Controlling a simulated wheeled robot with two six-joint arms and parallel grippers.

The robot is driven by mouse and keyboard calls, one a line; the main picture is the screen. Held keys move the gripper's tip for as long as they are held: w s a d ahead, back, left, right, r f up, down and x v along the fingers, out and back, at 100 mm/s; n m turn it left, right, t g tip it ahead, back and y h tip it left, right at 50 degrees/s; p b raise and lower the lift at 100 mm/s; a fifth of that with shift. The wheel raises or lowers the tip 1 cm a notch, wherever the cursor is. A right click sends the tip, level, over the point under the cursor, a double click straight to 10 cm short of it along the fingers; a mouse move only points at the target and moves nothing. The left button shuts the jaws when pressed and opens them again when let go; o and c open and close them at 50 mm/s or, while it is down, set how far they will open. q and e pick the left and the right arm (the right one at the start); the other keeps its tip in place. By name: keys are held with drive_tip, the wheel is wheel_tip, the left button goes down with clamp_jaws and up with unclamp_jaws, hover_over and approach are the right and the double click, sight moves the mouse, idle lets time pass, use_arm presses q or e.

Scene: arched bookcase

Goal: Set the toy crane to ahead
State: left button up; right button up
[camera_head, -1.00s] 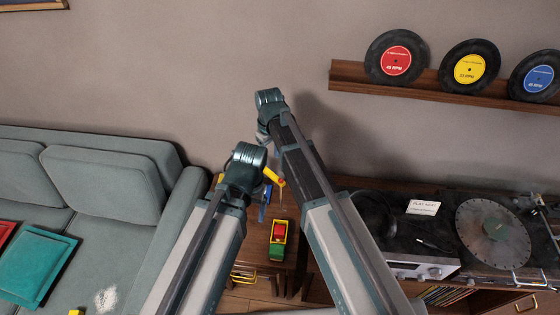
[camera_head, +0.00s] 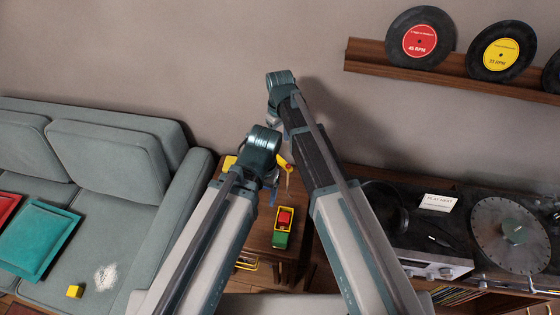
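The toy crane is mostly hidden behind my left arm on the small wooden side table (camera_head: 262,238). A yellow piece (camera_head: 284,162), which looks like part of its boom, shows just right of my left wrist, with a thin line hanging below it. Another yellow piece (camera_head: 230,162) shows left of the wrist. The boom's full direction cannot be told. My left gripper (camera_head: 272,182) is at the crane, its fingers largely hidden by the wrist. My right gripper (camera_head: 274,117) is farther back near the wall, above and behind the crane, its fingers also mostly hidden.
A green and yellow toy truck (camera_head: 283,228) with a red load stands in front on the table. A turntable (camera_head: 512,236) is right, below a record shelf (camera_head: 450,78).

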sight(280, 159)
wheel_tip(280, 159, down, 10)
drive_tip(key=b, duration=0.8)
drive_tip(key=shift+r+b, duration=0.15)
drive_tip(key=shift+b, duration=0.15)
clamp_jaws()
idle(0.7)
